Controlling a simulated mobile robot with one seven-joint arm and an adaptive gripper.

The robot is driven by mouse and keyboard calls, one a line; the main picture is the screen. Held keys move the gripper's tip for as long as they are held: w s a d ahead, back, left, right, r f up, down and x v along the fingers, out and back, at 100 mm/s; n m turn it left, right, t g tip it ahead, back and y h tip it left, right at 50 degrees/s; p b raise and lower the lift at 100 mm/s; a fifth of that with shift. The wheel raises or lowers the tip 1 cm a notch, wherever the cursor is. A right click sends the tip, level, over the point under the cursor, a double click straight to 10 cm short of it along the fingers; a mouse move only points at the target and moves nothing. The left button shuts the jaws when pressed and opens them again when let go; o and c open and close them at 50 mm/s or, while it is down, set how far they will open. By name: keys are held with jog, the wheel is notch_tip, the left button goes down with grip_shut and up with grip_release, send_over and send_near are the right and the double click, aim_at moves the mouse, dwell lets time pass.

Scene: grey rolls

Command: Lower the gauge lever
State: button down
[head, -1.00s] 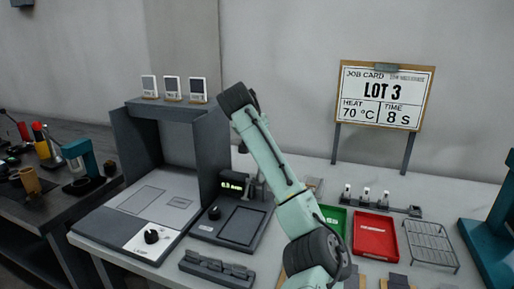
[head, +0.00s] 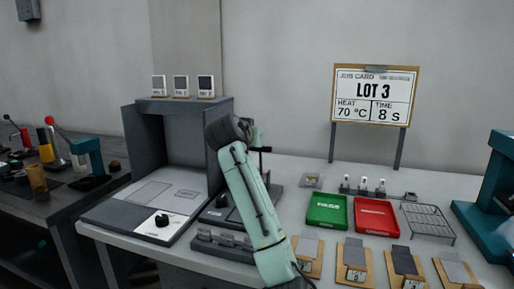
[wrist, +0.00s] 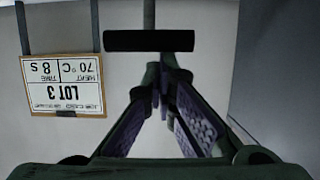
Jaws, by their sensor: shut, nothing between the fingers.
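The gauge (head: 220,217) stands on the table, mostly hidden behind my arm in the head view; its display is covered. Its lever shows as a dark crossbar on a thin post (head: 263,150), just right of my wrist. In the wrist view the lever's black bar (wrist: 150,41) lies level across the picture, just beyond the fingertips. My gripper (wrist: 162,68) is shut and empty, its fingers meeting close to the bar. I cannot tell whether they touch it. In the head view my gripper (head: 257,138) is partly hidden behind the wrist.
A grey open-fronted booth (head: 140,150) stands left of the gauge. The job card (head: 373,97) reads LOT 3, 70 °C, 8 s. Green (head: 327,211) and red (head: 376,217) trays, a wire rack (head: 428,222) and several sample boards (head: 354,262) lie to the right.

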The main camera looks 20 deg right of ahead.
jog(key=shift+s+a+f+b, duration=0.15)
jog(key=shift+s+f+b, duration=0.1)
jog(key=shift+f+b, duration=0.1)
jog(key=shift+r, duration=0.2)
